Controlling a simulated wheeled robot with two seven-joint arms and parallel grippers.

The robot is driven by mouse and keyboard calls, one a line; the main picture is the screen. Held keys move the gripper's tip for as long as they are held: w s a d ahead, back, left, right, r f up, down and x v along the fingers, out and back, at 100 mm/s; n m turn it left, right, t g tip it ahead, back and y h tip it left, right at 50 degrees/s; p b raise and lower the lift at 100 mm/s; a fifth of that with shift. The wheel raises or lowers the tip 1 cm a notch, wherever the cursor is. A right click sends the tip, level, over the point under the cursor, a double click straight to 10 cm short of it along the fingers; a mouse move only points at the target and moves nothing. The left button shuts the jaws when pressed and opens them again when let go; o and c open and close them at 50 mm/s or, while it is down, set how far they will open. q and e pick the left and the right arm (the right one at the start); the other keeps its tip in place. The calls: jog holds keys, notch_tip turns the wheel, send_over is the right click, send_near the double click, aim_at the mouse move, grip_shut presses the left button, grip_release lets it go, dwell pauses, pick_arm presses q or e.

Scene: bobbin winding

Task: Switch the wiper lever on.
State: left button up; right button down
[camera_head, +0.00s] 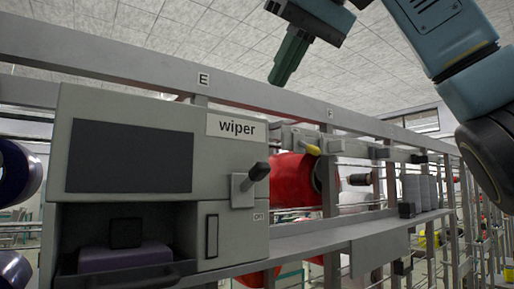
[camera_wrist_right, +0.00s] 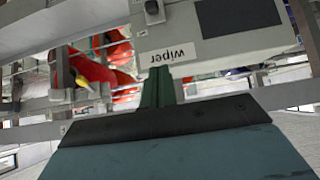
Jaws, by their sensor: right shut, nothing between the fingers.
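The wiper box (camera_head: 150,112) is a grey housing with a dark panel and a "wiper" label (camera_head: 230,127). Its lever (camera_head: 258,171) has a black knob that sticks out up and to the right from a light plate, below the label. The lever shows at the top of the right wrist view (camera_wrist_right: 152,9), where the label is upside down. My right gripper (camera_head: 278,80) has green fingers, shut and empty. It hangs above the rail, higher than the lever and apart from it. The right wrist view shows its fingers (camera_wrist_right: 159,80) below the label. My left gripper is out of view.
A grey rail (camera_head: 150,65) runs above the box. A red bobbin (camera_head: 292,178) sits right of the lever, with a yellow-tipped handle (camera_head: 313,149) near it. A shelf (camera_head: 340,234) extends right below. A recess (camera_head: 125,225) opens in the box's lower left.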

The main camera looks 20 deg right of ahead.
send_over(262, 161)
jog(key=w, duration=0.3)
jog(key=f, duration=0.7)
jog(key=shift+a+f+p, duration=0.25)
jog(key=shift+p, duration=0.05)
jog(key=shift+s+d+f, duration=0.25)
jog(key=shift+s+f, duration=0.35)
jog(key=shift+f, duration=0.1)
jog(key=shift+s+d+f, duration=0.15)
jog(key=shift+s+f, duration=0.25)
jog(key=shift+f, duration=0.05)
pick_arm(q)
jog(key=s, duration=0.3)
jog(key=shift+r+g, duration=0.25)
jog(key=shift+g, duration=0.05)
pick_arm(e)
jog(key=shift+s+f, duration=0.1)
jog(key=shift+f, duration=0.25)
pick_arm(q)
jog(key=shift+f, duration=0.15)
pick_arm(e)
jog(key=shift+f, duration=0.1)
